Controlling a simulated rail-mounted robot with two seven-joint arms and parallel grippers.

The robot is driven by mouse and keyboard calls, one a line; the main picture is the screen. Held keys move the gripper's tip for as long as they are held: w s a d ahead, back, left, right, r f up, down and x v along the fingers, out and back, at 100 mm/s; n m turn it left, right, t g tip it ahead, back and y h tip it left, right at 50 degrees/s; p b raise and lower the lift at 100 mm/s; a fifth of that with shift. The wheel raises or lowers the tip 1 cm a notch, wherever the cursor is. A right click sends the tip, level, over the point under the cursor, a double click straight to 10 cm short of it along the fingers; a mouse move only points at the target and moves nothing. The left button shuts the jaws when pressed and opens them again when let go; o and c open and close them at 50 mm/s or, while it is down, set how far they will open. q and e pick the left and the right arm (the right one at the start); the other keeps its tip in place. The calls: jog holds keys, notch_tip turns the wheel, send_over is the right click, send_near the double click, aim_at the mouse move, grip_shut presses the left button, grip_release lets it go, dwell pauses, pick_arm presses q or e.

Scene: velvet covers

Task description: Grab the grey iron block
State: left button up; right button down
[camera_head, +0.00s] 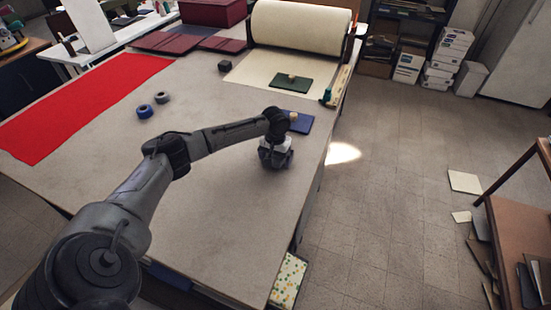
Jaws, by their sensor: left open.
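A small dark grey block (225,66), which looks like the iron block, sits on the table (215,215) toward the back, just left of the cream sheet. My left gripper (275,160) points down over the right part of the table, in front of the blue board. It is open, and I see nothing between its fingers. It is well apart from the block, which lies farther back and to the left. How high the fingertips are above the table is hard to tell. My right gripper is not in view.
A blue board (303,125) with a pale knob (294,116) is partly behind my left wrist. A green board (290,84) lies on cream cloth (252,72) before a large roll (300,27). Blue tape (144,111) and grey tape (162,98) lie near red cloth (80,100). The front table is clear.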

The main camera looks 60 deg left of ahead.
pick_arm(q)
jog(key=shift+c, duration=0.2)
jog(key=c, duration=0.6)
jog(key=shift+r, duration=0.15)
jog(key=c, duration=1)
jog(key=shift+r, duration=0.1)
